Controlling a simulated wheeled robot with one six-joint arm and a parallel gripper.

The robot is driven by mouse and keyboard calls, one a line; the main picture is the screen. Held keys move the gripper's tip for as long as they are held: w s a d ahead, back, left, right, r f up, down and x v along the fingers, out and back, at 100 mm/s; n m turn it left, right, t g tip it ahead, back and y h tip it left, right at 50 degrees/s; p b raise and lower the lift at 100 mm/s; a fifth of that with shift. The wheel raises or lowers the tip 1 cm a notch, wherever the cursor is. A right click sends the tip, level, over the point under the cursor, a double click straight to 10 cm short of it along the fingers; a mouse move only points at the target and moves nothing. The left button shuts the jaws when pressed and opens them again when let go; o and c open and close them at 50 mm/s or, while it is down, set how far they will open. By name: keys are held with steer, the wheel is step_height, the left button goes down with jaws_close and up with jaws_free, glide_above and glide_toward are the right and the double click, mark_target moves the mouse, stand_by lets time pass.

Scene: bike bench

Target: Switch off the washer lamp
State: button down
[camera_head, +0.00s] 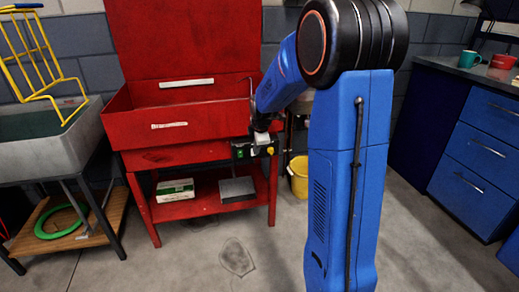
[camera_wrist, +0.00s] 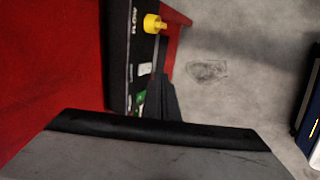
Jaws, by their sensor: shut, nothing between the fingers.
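The red parts washer (camera_head: 190,100) stands at the back with its lid raised. On its front right is a black control box (camera_head: 240,152). In the wrist view the black panel (camera_wrist: 118,50) shows a yellow knob (camera_wrist: 153,23) by the word FLOW, a small white switch (camera_wrist: 144,68) below it, and a green part (camera_wrist: 140,97) lower down, partly hidden. My gripper (camera_head: 262,138) is at the box front. Its dark shut fingers (camera_wrist: 158,82) reach close beside the white switch. I cannot tell whether they touch it. Nothing is held.
A grey sink (camera_head: 50,145) with a yellow rack is on the left. A yellow bucket (camera_head: 299,178) stands right of the washer. The washer's lower shelf (camera_head: 205,203) holds a box and a grey block. Blue drawers (camera_head: 475,145) line the right. The floor in front is clear.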

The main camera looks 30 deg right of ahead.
steer(key=w+d+r+v, duration=0.1)
steer(key=v, duration=0.9)
steer(key=shift+w+a, duration=0.25)
steer(key=shift+w, duration=0.1)
steer(key=shift+f, duration=0.1)
steer(key=s+a+r+m, duration=0.2)
steer(key=s+a+m, duration=0.25)
steer(key=s, duration=0.55)
steer(key=s+a+r+m, duration=0.25)
steer(key=s+a, duration=0.35)
steer(key=s, duration=0.3)
steer(key=s+a+f+m, duration=0.2)
steer(key=s, duration=0.4)
steer(key=s+a+f+m+y, duration=0.1)
steer(key=s+m, duration=0.2)
steer(key=s, duration=0.4)
steer(key=s+a+f+m, duration=0.2)
steer(key=s, duration=0.5)
steer(key=shift+a+f+m, duration=0.3)
steer(key=shift+a+m, duration=0.05)
steer(key=shift+m, duration=0.05)
